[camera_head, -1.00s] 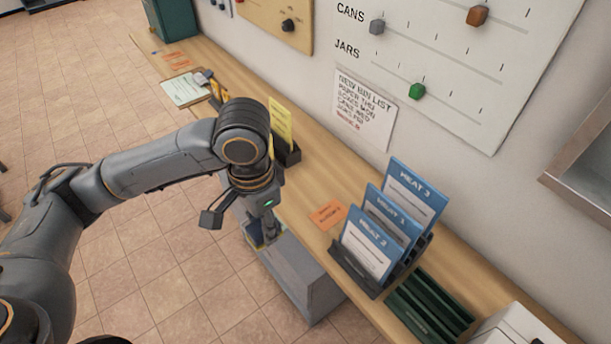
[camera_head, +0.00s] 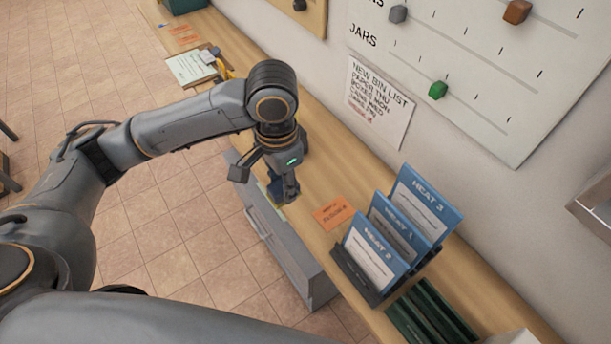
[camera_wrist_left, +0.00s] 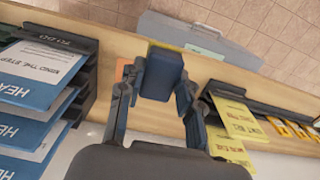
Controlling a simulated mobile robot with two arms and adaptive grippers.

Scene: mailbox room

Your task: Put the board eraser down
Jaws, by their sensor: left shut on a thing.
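The board eraser is a dark blue block between the fingers of my left gripper (camera_head: 287,197). In the left wrist view the eraser (camera_wrist_left: 163,74) sits squarely between the two fingertips, which are shut on it. In the head view it is partly hidden by the fingers and shows as a small dark blue patch (camera_head: 275,190). It is over the front part of the wooden shelf (camera_head: 308,213), left of an orange card (camera_head: 333,213). I cannot tell whether it touches the shelf. My right gripper is not in view.
A rack with blue cards (camera_head: 375,250) stands right of the orange card, with a dark green slotted holder (camera_head: 430,315) beyond. A grey cabinet (camera_head: 290,255) is below the shelf's front edge. Yellow cards (camera_wrist_left: 235,120) stand on the other side. A clipboard (camera_head: 190,68) lies farther along.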

